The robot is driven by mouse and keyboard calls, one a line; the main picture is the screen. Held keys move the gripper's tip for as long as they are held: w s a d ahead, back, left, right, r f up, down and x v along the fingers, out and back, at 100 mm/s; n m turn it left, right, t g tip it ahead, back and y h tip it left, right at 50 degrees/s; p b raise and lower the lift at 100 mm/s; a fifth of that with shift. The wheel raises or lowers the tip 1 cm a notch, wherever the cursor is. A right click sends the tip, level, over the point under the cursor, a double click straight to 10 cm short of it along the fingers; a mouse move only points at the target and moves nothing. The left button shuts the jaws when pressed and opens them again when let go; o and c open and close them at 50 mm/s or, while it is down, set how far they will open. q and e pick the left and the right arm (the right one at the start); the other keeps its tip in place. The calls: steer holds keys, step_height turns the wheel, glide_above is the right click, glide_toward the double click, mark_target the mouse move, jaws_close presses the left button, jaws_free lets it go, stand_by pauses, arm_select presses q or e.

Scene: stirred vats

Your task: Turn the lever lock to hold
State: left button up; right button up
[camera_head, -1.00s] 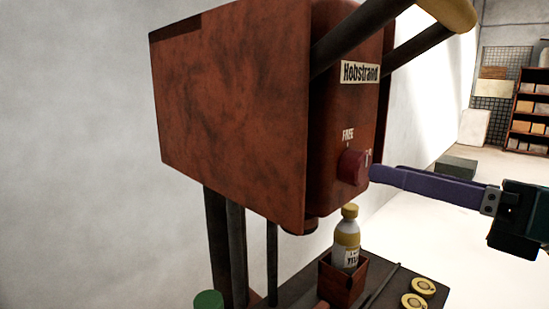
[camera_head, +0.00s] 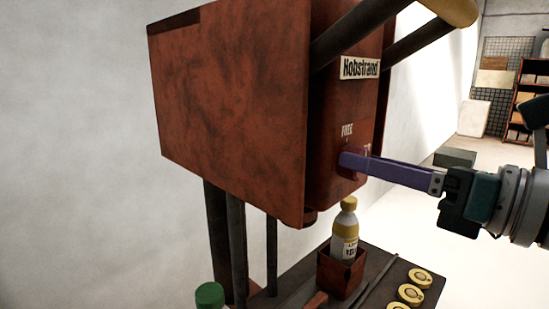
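The lever lock is a red knob (camera_head: 352,174) on the front of the rust-red machine housing (camera_head: 235,110), below the white word FREE (camera_head: 347,130). A second label right of the knob is mostly hidden. My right gripper (camera_head: 346,160) reaches in from the right with its purple fingers at the knob, covering much of it. The fingers overlap in this view, so I cannot tell whether they are closed on the knob. My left gripper is not in view.
Dark lever arms (camera_head: 365,30) with a yellow grip (camera_head: 450,10) stick out above. Below, a yellow-capped bottle (camera_head: 345,230) stands in a red-brown box (camera_head: 340,275), with round yellow pieces (camera_head: 420,278) beside it. A green cap (camera_head: 209,295) shows at the bottom left.

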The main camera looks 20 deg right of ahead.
jaws_close()
steer(key=shift+m, duration=0.4)
steer(key=m+p, duration=0.3)
steer(key=m, duration=0.5)
steer(key=m+p, duration=0.4)
steer(key=m, duration=0.4)
steer(key=shift+d+f+m, duration=0.1)
steer(key=shift+f+m, duration=0.1)
steer(key=shift+m, duration=0.5)
